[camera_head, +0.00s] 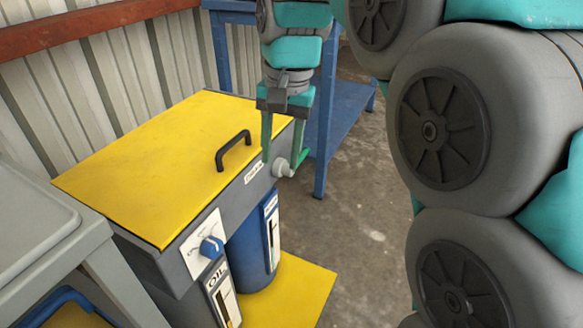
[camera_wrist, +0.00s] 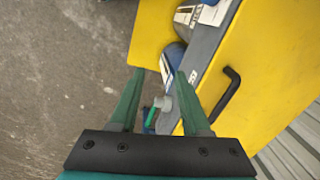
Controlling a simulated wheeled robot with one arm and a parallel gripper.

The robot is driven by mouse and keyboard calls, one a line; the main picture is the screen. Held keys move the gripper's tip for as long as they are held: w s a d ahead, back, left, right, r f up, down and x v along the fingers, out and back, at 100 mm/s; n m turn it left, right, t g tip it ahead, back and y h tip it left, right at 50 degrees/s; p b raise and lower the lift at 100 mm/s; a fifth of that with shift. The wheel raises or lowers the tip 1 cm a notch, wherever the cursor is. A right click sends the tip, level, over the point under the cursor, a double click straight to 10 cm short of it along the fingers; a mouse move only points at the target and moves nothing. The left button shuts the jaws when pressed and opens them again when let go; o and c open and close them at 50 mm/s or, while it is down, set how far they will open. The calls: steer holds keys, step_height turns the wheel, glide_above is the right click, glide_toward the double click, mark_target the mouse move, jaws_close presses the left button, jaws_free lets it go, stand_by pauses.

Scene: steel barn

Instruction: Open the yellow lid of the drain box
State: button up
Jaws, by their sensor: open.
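The drain box (camera_head: 205,229) is a grey box with a flat yellow lid (camera_head: 150,150), which lies shut on top. A black handle (camera_head: 233,150) stands on the lid near its front edge; it also shows in the wrist view (camera_wrist: 228,92). My gripper (camera_head: 282,160) is open and points down at the box's front right corner, to the right of the handle. In the wrist view, my gripper (camera_wrist: 160,105) has its fingers apart around a grey knob with a green lever (camera_wrist: 158,108). I cannot tell whether the fingers touch it.
A blue knob (camera_head: 211,246) sits on the box's front. A blue container (camera_head: 258,240) stands below on a yellow base (camera_head: 290,290). A blue shelf frame (camera_head: 335,110) is behind my gripper. A grey bench (camera_head: 40,235) is at left. The floor (camera_head: 365,200) at right is bare.

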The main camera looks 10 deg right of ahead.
steer(key=shift+s+d+f+n, duration=0.15)
steer(key=shift+s+d+f, duration=0.2)
steer(key=shift+s+f, duration=0.3)
steer(key=shift+s+d+f+n, duration=0.15)
steer(key=shift+s+d+f, duration=0.2)
steer(key=shift+s, duration=0.45)
steer(key=shift+f, duration=0.1)
